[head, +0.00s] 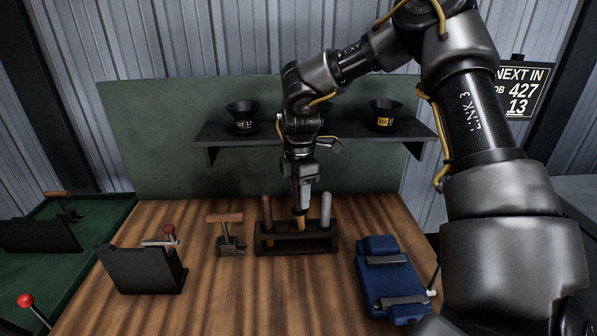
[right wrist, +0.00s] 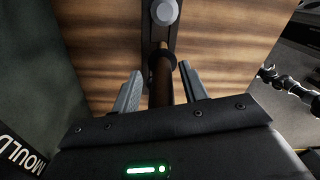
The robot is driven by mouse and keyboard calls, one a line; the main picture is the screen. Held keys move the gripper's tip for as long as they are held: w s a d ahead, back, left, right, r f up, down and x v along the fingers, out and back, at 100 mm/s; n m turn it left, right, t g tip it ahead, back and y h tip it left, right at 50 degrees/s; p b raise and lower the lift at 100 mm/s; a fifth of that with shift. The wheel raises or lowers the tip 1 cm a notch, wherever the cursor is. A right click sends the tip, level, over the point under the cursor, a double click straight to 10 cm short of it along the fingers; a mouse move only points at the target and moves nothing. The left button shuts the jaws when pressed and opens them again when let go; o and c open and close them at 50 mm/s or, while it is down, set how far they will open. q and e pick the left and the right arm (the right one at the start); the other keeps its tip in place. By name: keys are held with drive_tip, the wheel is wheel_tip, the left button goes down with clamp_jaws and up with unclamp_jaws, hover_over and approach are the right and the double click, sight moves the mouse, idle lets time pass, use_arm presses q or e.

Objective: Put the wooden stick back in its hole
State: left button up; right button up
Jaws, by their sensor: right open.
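The dark rack (head: 322,246) stands on the wooden table and shows several upright sticks. A wooden stick (head: 301,224) stands in its middle, below my right gripper (head: 300,208). Another wooden stick (head: 266,212) stands at the left end and a grey stick (head: 326,208) at the right end. In the right wrist view my right gripper (right wrist: 160,90) is open, with one finger on each side of the middle wooden stick (right wrist: 161,72). The grey stick's round top (right wrist: 165,12) shows beyond it. How deep the middle stick sits is hard to see. My left gripper is out of view.
A wooden-handled tool (head: 230,243) stands left of the rack. A black holder (head: 145,270) is farther left. A blue case (head: 386,280) lies at the right. A shelf (head: 350,131) with dark funnels is behind. The table between has some free room.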

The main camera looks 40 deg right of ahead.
drive_tip(key=r, duration=0.9)
drive_tip(key=shift+w+a, duration=0.1)
drive_tip(key=shift+a, duration=0.15)
drive_tip(key=shift+w+d+r, duration=0.2)
drive_tip(key=shift+d+r, duration=0.05)
drive_tip(key=shift+r, duration=0.35)
drive_tip(key=shift+s+a+r, duration=0.1)
drive_tip(key=shift+a+r, duration=0.05)
drive_tip(key=shift+r, duration=0.05)
